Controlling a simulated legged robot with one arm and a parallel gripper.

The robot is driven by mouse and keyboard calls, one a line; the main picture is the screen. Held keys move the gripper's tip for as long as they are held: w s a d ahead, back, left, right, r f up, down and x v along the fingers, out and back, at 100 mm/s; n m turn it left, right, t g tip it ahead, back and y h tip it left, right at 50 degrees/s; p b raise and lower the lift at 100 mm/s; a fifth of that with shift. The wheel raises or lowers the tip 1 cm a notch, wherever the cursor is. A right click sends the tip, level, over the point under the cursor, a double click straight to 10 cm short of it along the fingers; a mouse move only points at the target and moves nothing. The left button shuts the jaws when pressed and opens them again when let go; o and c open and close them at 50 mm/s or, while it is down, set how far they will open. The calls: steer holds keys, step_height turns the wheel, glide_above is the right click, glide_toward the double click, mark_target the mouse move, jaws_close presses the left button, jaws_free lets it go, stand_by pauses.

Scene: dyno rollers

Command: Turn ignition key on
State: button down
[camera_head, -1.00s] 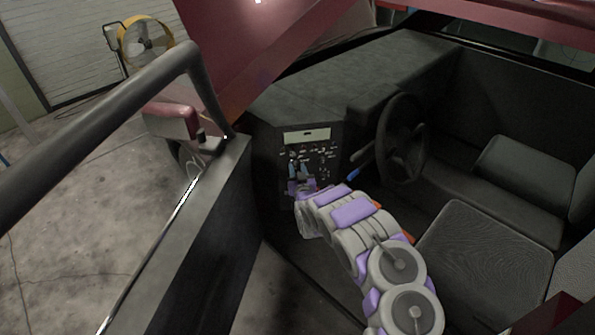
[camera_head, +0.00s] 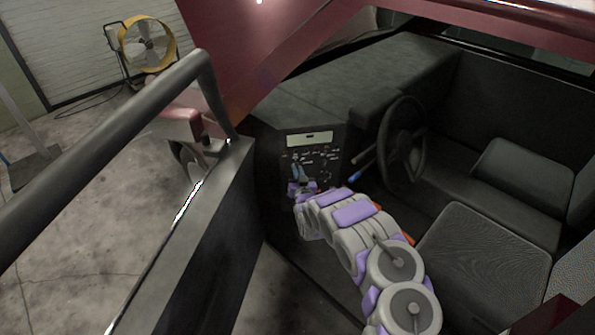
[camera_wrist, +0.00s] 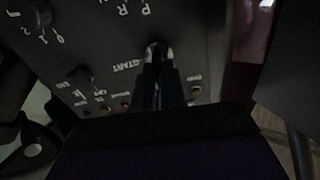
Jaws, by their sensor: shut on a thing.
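The ignition key sits on the dark dashboard panel (camera_head: 318,158), by the START lettering seen in the wrist view. The key itself is mostly hidden between my fingertips and is too dark to make out its angle. My gripper (camera_head: 296,172) is at the left part of the panel, at the end of my grey and purple arm. In the wrist view my gripper (camera_wrist: 158,62) shows two dark fingers close together, shut on the key at the panel.
Knobs (camera_wrist: 80,78) and small coloured buttons are around the fingers. The steering wheel (camera_head: 402,140) is right of the panel, with a blue-tipped lever (camera_head: 355,176) near my arm. The open door (camera_head: 190,245) is at left, seats (camera_head: 480,260) at right.

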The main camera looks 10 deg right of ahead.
steer(key=m+p, duration=0.2)
steer(key=p, duration=0.1)
steer(key=m+p, duration=0.2)
steer(key=p, duration=0.1)
steer(key=m+p, duration=0.3)
steer(key=shift+d, duration=0.3)
steer(key=shift+f+m, duration=0.1)
steer(key=shift+m, duration=0.3)
steer(key=shift+p, duration=0.35)
steer(key=shift+f, duration=0.1)
steer(key=c, duration=1.2)
jaws_free()
steer(key=shift+s, duration=0.1)
